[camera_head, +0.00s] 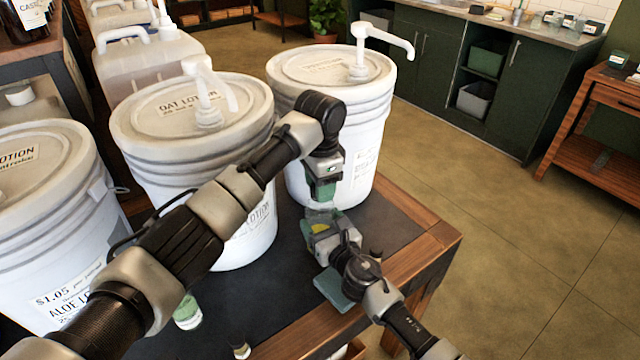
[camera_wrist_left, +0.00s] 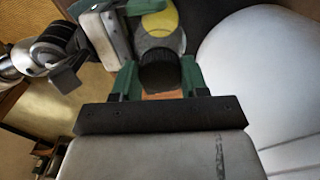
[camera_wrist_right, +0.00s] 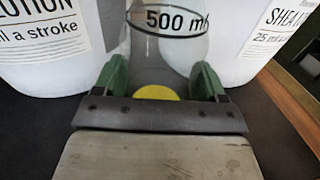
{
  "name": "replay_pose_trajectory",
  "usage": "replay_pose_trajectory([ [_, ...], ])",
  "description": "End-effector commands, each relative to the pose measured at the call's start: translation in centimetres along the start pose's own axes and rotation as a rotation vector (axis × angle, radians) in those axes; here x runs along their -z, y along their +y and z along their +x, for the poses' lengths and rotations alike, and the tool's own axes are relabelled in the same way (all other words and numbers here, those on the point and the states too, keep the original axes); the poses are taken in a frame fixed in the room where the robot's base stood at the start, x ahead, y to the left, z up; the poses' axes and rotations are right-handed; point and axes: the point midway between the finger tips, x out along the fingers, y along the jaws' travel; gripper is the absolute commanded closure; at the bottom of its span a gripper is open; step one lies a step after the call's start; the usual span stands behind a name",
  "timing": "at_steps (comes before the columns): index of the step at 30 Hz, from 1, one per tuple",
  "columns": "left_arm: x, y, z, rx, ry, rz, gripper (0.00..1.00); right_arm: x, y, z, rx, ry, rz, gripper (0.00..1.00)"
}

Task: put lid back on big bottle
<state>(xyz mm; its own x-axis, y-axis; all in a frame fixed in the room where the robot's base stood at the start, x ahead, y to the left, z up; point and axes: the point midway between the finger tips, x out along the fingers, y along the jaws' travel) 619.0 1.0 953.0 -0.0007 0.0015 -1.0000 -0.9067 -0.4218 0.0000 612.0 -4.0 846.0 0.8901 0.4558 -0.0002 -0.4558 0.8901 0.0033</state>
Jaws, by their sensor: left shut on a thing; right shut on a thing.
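My left gripper (camera_head: 322,192) hangs above the table in front of the right-hand bucket. It is shut on a black round lid, and this lid (camera_wrist_left: 160,72) shows between the green fingers in the left wrist view. My right gripper (camera_head: 322,230) is just below it, shut on a clear bottle (camera_wrist_right: 172,48) marked "500 ml". A yellow round patch (camera_wrist_right: 155,92) shows on or in the bottle between the fingers. In the left wrist view the bottle (camera_wrist_left: 165,42) is right beyond the lid. I cannot tell whether the lid touches its neck; the head view hides this.
White pump buckets (camera_head: 190,115) (camera_head: 330,75) stand close behind the grippers. A lotion bucket (camera_head: 45,220) is at left. A small green bottle (camera_head: 187,312), a dark-capped vial (camera_head: 240,346) and a teal object (camera_head: 333,290) are on the dark tabletop (camera_head: 395,222). Floor is free at right.

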Motion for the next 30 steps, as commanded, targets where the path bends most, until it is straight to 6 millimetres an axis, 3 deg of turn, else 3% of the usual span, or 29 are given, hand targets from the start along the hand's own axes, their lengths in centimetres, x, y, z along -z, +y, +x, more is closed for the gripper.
replay_pose_trajectory([
  [7,0.0,0.0,0.0,0.001,0.000,0.002,0.84,0.0,0.0,0.0,0.000,0.000,0.000,0.95],
  [8,0.0,0.0,0.0,0.001,0.000,0.002,0.55,0.0,0.0,0.0,0.000,0.000,0.000,0.95],
  [13,0.0,-0.1,0.0,0.001,0.000,0.001,0.31,0.0,0.0,0.0,0.000,0.000,0.000,0.95],
  [23,0.0,-0.1,-0.4,0.002,0.001,0.001,0.31,0.0,0.0,0.0,0.000,0.000,0.000,0.95],
  [30,0.1,0.0,-3.4,0.003,0.002,0.001,0.31,0.0,0.0,0.0,0.000,0.000,0.000,0.95],
])
